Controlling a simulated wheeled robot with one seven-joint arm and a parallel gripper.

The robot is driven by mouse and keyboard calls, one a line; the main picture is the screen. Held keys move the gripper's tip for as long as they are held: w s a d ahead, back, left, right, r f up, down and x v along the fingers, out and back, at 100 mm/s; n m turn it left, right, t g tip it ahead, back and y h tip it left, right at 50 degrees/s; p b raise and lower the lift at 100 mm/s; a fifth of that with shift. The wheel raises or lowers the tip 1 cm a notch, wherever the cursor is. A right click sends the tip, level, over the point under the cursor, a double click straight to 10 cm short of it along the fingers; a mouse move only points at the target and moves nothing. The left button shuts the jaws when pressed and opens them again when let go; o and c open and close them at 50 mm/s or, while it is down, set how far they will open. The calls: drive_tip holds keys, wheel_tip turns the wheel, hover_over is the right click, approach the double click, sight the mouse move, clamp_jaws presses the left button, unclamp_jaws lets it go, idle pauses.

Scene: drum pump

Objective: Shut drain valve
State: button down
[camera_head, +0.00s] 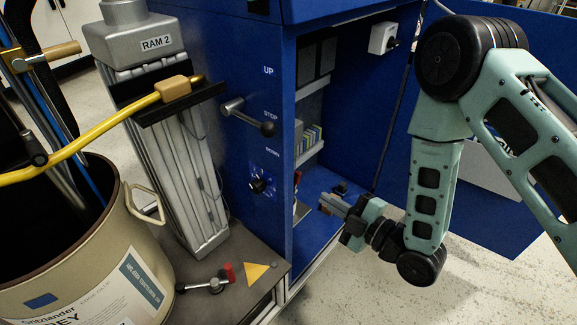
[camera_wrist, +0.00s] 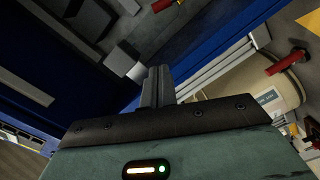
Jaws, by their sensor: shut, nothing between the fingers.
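I cannot tell for certain which part is the drain valve. A small red part (camera_head: 297,178) shows inside the open blue cabinet, near its left wall. A red piece (camera_wrist: 160,5) also shows at the top edge of the wrist view. A lever with a red end (camera_head: 228,272) lies on the platform beside the drum; a red handle (camera_wrist: 285,62) shows by the drum in the wrist view. My gripper (camera_head: 327,203) is at the cabinet opening, pointing left, shut and empty. Its fingers (camera_wrist: 158,86) are together in the wrist view, apart from both red parts.
The blue cabinet's front wall (camera_head: 240,150) bears a black-knobbed lever (camera_head: 250,115) and a dial (camera_head: 260,185). The open cabinet door (camera_head: 510,205) stands behind my arm. The speckled floor at front right is clear.

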sight(296, 181)
idle(0.3)
drive_tip(key=w+a+f+b, duration=0.2)
drive_tip(key=w+a, duration=0.4)
drive_tip(key=w, duration=0.3)
drive_tip(key=shift+w+f, duration=0.15)
drive_tip(key=shift+w, duration=0.2)
